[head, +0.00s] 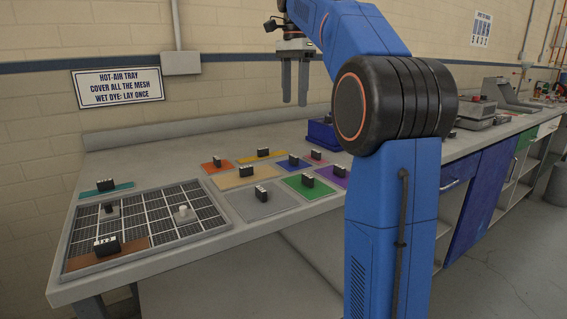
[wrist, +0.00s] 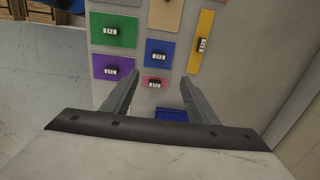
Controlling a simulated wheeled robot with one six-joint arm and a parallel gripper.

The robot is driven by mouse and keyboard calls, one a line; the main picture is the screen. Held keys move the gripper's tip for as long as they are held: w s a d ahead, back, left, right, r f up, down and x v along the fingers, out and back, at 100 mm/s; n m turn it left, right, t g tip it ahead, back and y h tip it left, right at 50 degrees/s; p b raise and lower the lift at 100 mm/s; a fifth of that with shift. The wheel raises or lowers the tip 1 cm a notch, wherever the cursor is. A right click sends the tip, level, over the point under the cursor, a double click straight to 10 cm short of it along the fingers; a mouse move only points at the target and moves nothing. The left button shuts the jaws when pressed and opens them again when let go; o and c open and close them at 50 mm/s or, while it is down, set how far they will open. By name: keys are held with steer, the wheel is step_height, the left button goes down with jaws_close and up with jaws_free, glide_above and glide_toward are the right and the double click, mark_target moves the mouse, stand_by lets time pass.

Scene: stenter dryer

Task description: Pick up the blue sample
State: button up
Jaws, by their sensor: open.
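The blue sample (head: 305,163) is a small flat blue rectangle with a black labelled clip on it. It lies on the bench among other coloured samples. It also shows in the wrist view (wrist: 168,46), just beyond my fingertips and near the middle. My gripper (head: 295,101) hangs pointing down, well above the bench, near the blue sample's column in the head view. In the wrist view my gripper (wrist: 160,77) has its two fingers apart with nothing between them; the pink sample (wrist: 154,79) shows below, in the gap.
Green (head: 310,185), purple (head: 337,174), orange (head: 216,165), yellow (head: 263,154), tan and grey samples lie close around, each with a black clip. A dark blue box (head: 322,136) stands behind. A mesh tray (head: 196,240) with a brown sample fills the bench's left end.

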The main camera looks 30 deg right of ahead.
glide_above(294, 156)
steer(key=f, duration=1.1)
steer(key=shift+w+f, duration=0.2)
steer(key=shift+f, duration=0.15)
steer(key=shift+s+f, duration=0.2)
steer(key=shift+f, duration=2.55)
steer(key=c, duration=1.2)
steer(key=shift+o, duration=0.2)
steer(key=shift+r, duration=0.1)
